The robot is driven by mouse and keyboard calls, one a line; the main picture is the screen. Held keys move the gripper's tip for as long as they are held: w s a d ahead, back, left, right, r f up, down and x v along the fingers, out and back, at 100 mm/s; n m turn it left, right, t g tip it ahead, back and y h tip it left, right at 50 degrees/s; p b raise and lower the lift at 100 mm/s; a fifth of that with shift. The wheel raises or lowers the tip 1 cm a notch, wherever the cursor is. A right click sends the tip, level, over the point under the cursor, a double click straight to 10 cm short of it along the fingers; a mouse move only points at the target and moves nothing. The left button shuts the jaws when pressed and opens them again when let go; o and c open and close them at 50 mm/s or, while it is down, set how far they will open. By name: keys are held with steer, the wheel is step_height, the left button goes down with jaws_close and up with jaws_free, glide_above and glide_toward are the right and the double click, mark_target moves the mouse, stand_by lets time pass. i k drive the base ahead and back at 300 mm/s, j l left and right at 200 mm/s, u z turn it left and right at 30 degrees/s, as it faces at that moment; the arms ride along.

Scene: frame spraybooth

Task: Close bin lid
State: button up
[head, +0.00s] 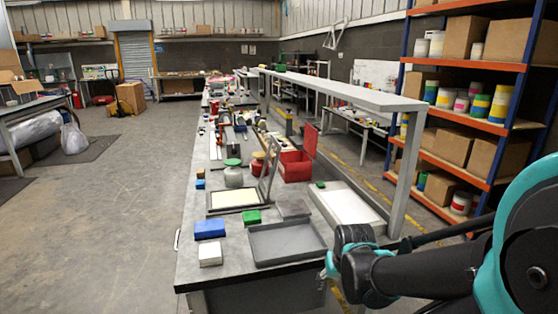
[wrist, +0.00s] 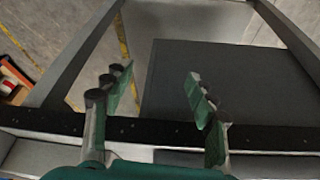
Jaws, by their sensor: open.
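A red bin (head: 294,168) stands on the long workbench, beyond the trays, in the head view. Its red lid (head: 310,140) is raised and stands roughly upright on the bin's right side. My arm comes in from the lower right of the head view, well apart from the bin, and my gripper cannot be made out clearly there. In the wrist view my gripper (wrist: 157,80) is open, with its two fingers spread and nothing between them. The bin and lid do not show in the wrist view.
A grey tray (head: 288,260), a white tray (head: 345,204), a blue block (head: 210,229) and a hinged frame (head: 234,208) lie on the near bench. A raised grey shelf (head: 345,92) with posts runs along the bench's right side. Orange racking (head: 460,122) stands at right; floor at left is open.

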mark_target(309, 144)
steer(key=l+u, duration=0.3)
steer(key=l, duration=0.6)
steer(key=l+u, duration=0.25)
steer(key=l, duration=0.65)
steer(key=k+l+u, duration=0.1)
steer(key=l+u, duration=0.2)
steer(key=l, duration=0.55)
steer(key=i+l+u, duration=0.25)
steer(key=l, duration=0.5)
steer(key=l+u, duration=0.3)
steer(key=l, duration=0.45)
